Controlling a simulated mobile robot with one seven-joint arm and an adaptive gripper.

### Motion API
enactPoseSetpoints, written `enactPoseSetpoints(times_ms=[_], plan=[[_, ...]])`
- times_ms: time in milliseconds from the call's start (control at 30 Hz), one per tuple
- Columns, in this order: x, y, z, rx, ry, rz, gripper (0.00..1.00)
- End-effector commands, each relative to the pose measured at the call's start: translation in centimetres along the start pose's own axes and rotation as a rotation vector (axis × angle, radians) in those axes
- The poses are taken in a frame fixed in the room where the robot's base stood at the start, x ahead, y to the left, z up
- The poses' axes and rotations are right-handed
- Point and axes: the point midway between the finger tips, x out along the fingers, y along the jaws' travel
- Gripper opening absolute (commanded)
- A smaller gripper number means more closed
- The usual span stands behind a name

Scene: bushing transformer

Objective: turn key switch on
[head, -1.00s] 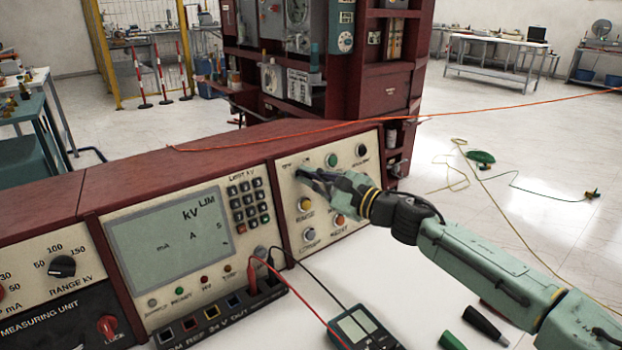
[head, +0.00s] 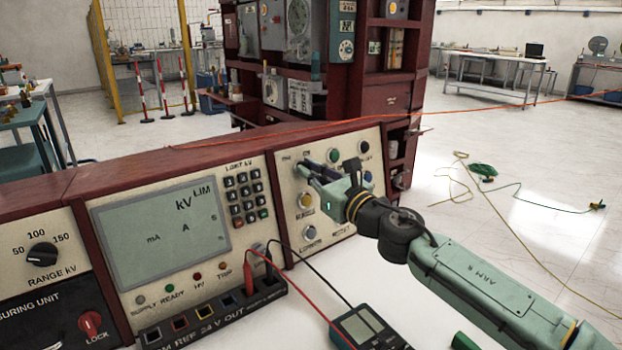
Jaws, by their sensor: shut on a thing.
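The key switch is at the upper left of the cream button panel (head: 291,193), under my fingers and mostly hidden by them. My gripper (head: 305,169) reaches in from the right, its fingertips at the panel face on that spot. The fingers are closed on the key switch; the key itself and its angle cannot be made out. Around it on the panel are a green button (head: 333,155), a dark button (head: 363,146), a yellow button (head: 305,201) and a grey button (head: 310,232).
Left of the panel are the display (head: 162,236) and a keypad (head: 244,196). Red and black leads run from the socket strip (head: 215,315) to a handheld meter (head: 362,326) on the white bench. An orange cable (head: 415,131) crosses behind the console top.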

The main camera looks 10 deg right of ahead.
Motion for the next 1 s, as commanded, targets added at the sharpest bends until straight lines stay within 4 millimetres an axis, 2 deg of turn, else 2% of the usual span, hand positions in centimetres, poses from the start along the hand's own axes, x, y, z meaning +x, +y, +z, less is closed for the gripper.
enactPoseSetpoints(times_ms=[600, 1000], plan=[[0.08, 0.37, 0.49, 0.536, 0.000, -0.183, 0.00], [0.09, 0.42, 0.39, 0.740, 0.000, -0.254, 0.00]])
